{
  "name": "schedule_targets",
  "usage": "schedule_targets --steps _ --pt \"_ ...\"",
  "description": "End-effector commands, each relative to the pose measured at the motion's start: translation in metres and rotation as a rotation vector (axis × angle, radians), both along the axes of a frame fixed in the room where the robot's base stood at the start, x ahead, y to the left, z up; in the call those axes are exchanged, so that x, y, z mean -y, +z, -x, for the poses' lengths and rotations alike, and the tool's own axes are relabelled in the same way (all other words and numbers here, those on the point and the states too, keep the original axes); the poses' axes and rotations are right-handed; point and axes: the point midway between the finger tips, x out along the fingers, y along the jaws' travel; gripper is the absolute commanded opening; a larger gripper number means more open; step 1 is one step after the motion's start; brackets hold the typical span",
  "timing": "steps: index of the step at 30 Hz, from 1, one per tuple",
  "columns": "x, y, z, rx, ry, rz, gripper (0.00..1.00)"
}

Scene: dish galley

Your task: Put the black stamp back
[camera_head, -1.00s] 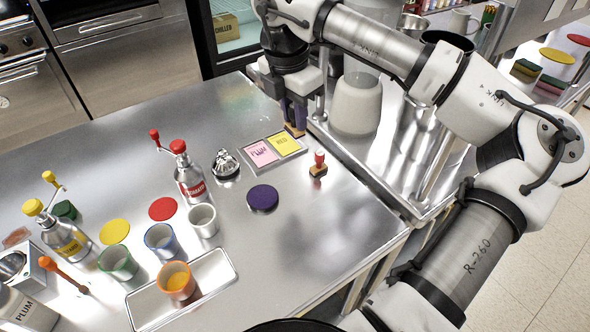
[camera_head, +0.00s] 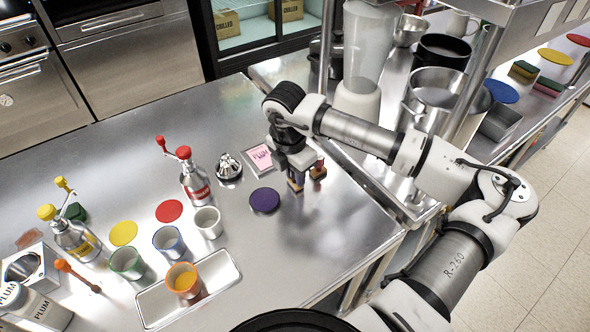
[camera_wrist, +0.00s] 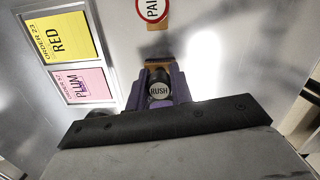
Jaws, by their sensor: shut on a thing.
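My gripper (camera_head: 295,181) is shut on the black stamp, whose round black top (camera_wrist: 158,90) reads RUSH in the wrist view. The stamp's wooden base (camera_head: 294,187) shows below my fingers in the head view, at or just above the counter; I cannot tell whether it touches. The red stamp (camera_head: 318,170) stands just right of my gripper; its top (camera_wrist: 152,8) shows at the wrist view's upper edge. The order holder lies left of my gripper, with a pink PLUM card (camera_head: 260,156) and a yellow RED card (camera_wrist: 62,38). My gripper hides the yellow card in the head view.
A dark purple disc (camera_head: 265,200) lies left of my gripper. A metal juicer-like piece (camera_head: 228,166), a red-topped pump bottle (camera_head: 193,180) and several cups stand further left. The counter (camera_head: 320,230) is clear toward the front right. A raised sink edge (camera_head: 365,175) runs along the right.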

Motion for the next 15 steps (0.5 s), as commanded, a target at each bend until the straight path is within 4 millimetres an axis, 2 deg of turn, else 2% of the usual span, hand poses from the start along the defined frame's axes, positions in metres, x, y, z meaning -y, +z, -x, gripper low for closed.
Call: schedule_targets --steps 10,11,15 --pt "0.0003 -0.0044 -0.0003 0.001 0.0 0.001 0.07" --pt "0.0003 -0.0026 -0.0003 0.001 0.0 0.001 0.26" --pt "0.0003 -0.0024 -0.0001 0.0 0.0 0.001 0.44"
